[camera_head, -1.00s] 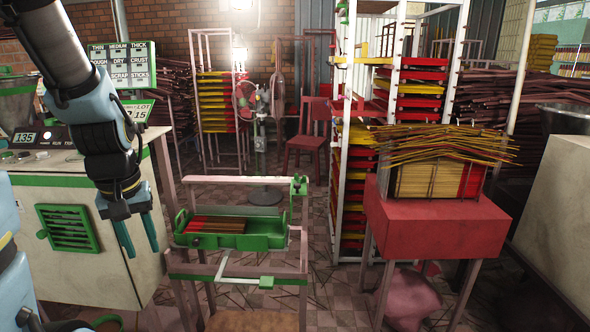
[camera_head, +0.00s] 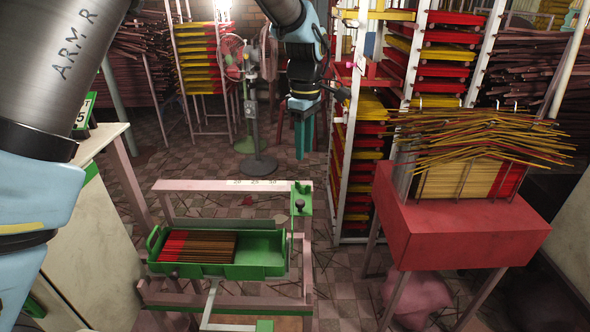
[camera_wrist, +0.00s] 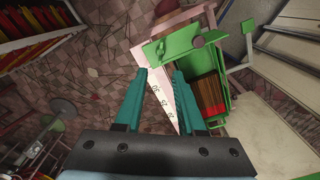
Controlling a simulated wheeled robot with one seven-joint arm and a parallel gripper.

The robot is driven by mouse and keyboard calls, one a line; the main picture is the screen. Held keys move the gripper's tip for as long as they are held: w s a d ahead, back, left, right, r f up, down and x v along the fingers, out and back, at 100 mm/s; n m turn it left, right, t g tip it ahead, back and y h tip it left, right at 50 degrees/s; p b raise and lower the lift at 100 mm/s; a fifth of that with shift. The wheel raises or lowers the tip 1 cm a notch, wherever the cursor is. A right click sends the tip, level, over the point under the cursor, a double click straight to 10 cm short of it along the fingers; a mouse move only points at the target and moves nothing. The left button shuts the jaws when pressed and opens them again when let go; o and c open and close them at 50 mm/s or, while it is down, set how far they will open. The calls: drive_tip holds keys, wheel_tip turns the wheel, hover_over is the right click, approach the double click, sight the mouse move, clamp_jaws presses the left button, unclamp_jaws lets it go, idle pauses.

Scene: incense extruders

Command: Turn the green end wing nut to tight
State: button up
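A green end bracket (camera_head: 303,192) is fixed at the right end of the pink frame's rail. A small dark knob (camera_head: 299,204), apparently the wing nut, sits on it; its wings are too small to make out. My gripper (camera_head: 305,153) hangs pointing down, behind and above the bracket, touching nothing. In the wrist view my gripper (camera_wrist: 160,73) is open, with an empty gap between its teal fingers.
A green tray (camera_head: 262,252) with brown and red sticks rests on the pink frame. The rail carries a number scale (camera_head: 254,183). A tray rack (camera_head: 345,200) and a red table (camera_head: 455,235) with stacked sticks stand to the right. A fan (camera_head: 253,120) stands behind.

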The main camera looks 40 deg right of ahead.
sight(303, 183)
wheel_tip(303, 183, down, 10)
drive_tip(key=p, duration=0.3)
drive_tip(key=shift+f, duration=0.15)
clamp_jaws()
idle(0.5)
